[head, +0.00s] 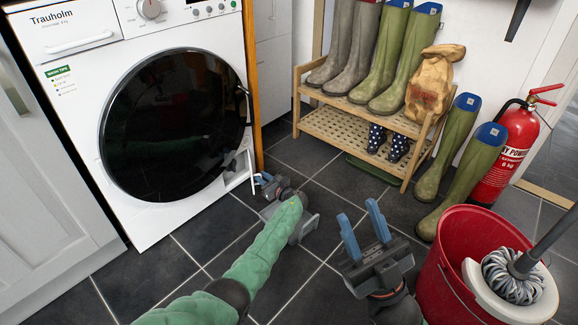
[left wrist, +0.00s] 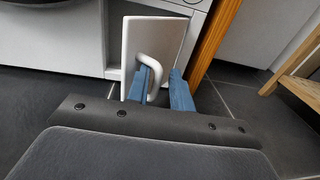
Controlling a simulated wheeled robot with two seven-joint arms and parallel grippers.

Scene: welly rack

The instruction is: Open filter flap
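The washing machine (head: 75,125) stands at the left with its round dark door shut. Its white filter flap (head: 238,164) is low at the front right corner. In the left wrist view the flap (left wrist: 168,38) appears swung out at an angle from the machine, with a white loop handle (left wrist: 158,68). My left gripper (head: 265,181) is low beside the flap. Its blue fingers (left wrist: 160,88) are apart, with the handle between them, close to the left finger; I cannot tell whether they touch. My right gripper (head: 362,215) is open and empty above the floor.
A wooden rack (head: 345,130) with boots and a paper bag (head: 432,85) stands behind. Green wellies (head: 462,180) and a red extinguisher (head: 508,150) are at the right. A red bucket (head: 455,270) with a mop is near my right gripper. Dark floor tiles lie clear in the middle.

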